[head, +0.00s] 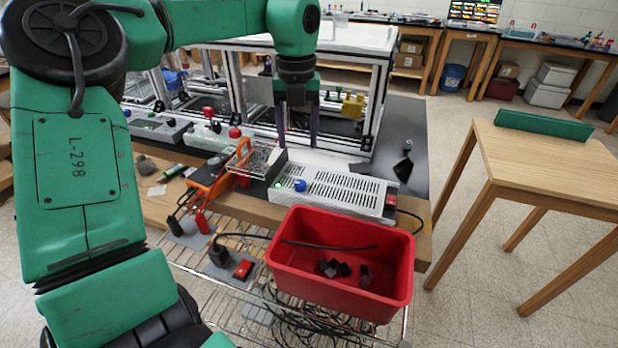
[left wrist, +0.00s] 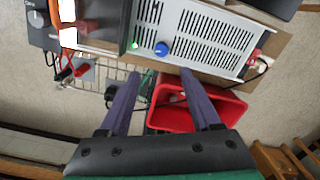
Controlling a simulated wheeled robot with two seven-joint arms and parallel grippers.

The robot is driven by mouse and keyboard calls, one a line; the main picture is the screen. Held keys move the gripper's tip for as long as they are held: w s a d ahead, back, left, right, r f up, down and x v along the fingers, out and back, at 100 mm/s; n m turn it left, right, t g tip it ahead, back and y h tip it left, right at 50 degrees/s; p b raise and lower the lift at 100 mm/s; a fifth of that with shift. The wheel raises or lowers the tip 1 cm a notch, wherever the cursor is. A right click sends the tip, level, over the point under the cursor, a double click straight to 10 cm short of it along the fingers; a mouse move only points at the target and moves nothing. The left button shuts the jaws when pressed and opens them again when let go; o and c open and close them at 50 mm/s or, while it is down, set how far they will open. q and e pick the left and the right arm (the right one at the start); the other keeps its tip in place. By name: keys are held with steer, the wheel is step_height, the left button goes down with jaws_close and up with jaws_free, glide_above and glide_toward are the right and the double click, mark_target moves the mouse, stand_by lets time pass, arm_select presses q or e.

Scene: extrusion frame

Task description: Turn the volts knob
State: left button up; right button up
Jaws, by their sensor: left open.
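A grey slotted power supply (head: 345,190) stands on the bench, with a blue knob (head: 300,185) on its front face; no label on it is readable. The left wrist view also shows the blue knob (left wrist: 162,49), near a green light (left wrist: 134,46). My left gripper (head: 298,142) points down above and behind the box in the head view, open and empty. In the left wrist view its two purple fingers (left wrist: 161,76) are apart, with the knob beyond and between their tips, not touched. My right gripper is not in view.
A red bin (head: 340,295) with small dark pieces stands in front of the box. An orange multimeter (head: 208,178) and a wire basket (head: 255,160) are to its left. The extrusion frame (head: 378,95) rises behind. A black cable (head: 408,215) leaves the box's right side.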

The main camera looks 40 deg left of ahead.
arm_select(q)
glide_above(301, 182)
steer(key=f, duration=0.4)
steer(key=shift+s+a+f+p, duration=0.25)
steer(key=shift+s+f+p, duration=0.05)
steer(key=shift+f+p, duration=0.1)
steer(key=f, duration=0.4)
steer(key=f+p, duration=0.1)
steer(key=f, duration=0.1)
steer(key=shift+w+d+f, duration=0.2)
steer(key=shift+d, duration=0.05)
steer(key=shift+a+f, duration=0.1)
steer(key=shift+f, duration=0.15)
steer(key=shift+r, duration=0.1)
jaws_close()
steer(key=m+b, duration=0.1)
steer(key=b, duration=0.1)
steer(key=shift+w+f+b, duration=0.1)
steer(key=shift+f+b, duration=0.3)
steer(key=shift+r+m, duration=0.15)
steer(key=shift+m, duration=0.25)
steer(key=shift+r, duration=0.25)
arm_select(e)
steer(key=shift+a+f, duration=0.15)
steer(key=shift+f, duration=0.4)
